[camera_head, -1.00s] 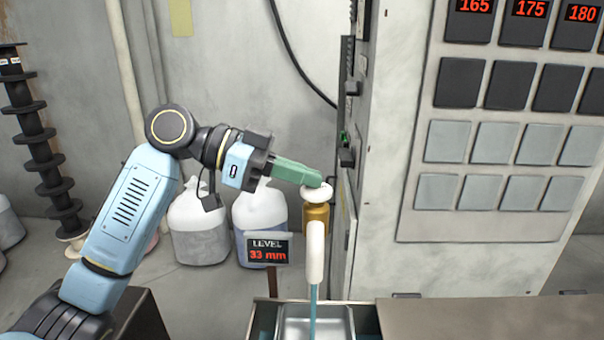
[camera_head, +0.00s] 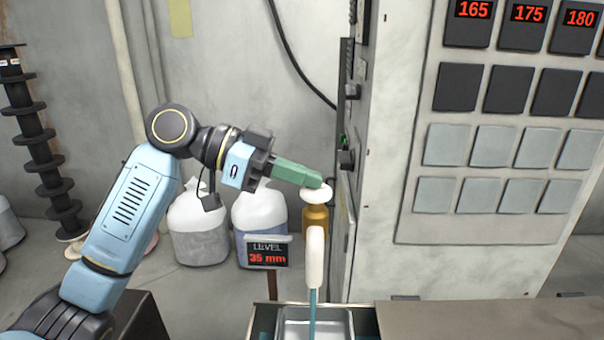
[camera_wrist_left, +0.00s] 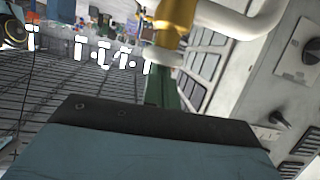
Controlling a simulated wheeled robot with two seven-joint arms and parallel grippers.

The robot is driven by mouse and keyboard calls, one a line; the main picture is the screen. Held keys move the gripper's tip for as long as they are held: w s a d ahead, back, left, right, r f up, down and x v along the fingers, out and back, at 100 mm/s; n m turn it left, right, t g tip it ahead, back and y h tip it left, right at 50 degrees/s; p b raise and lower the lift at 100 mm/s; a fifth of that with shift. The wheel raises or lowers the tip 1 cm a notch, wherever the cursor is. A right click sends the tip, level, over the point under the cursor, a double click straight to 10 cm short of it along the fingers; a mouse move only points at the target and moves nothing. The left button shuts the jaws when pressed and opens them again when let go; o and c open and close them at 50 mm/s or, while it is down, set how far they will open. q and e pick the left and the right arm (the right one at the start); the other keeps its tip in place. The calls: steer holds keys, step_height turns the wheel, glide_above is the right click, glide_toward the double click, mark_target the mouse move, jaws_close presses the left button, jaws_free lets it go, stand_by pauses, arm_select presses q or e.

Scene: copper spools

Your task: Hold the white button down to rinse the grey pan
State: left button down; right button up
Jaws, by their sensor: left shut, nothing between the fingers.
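The white button (camera_head: 316,194) sits on top of the brass tap body (camera_head: 315,217). My left gripper (camera_head: 318,181) is shut and empty, its green fingertips resting on the top of the button. In the left wrist view the green fingers (camera_wrist_left: 163,90) meet the white button (camera_wrist_left: 163,57), with the brass body (camera_wrist_left: 176,17) beyond it. A stream of water (camera_head: 312,312) runs from the white spout (camera_head: 315,262) into the grey pan (camera_head: 288,330), whose lower part is cut off by the frame. My right gripper is not in view.
A level display (camera_head: 267,255) reads 35 mm beside the spout. A tall control cabinet (camera_head: 385,200) stands close on the right, above a brown counter (camera_head: 480,318). White jugs (camera_head: 197,225) stand on the floor behind my arm.

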mark_target(305, 187)
arm_select(q)
step_height(305, 187, up, 4)
steer(key=shift+w+d+f+p, duration=0.1)
steer(key=shift+d+p, duration=0.05)
steer(key=shift+p, duration=0.95)
steer(key=b+v, duration=0.2)
steer(key=v, duration=0.8)
steer(key=shift+f+b, duration=0.3)
steer(key=shift+f, duration=0.05)
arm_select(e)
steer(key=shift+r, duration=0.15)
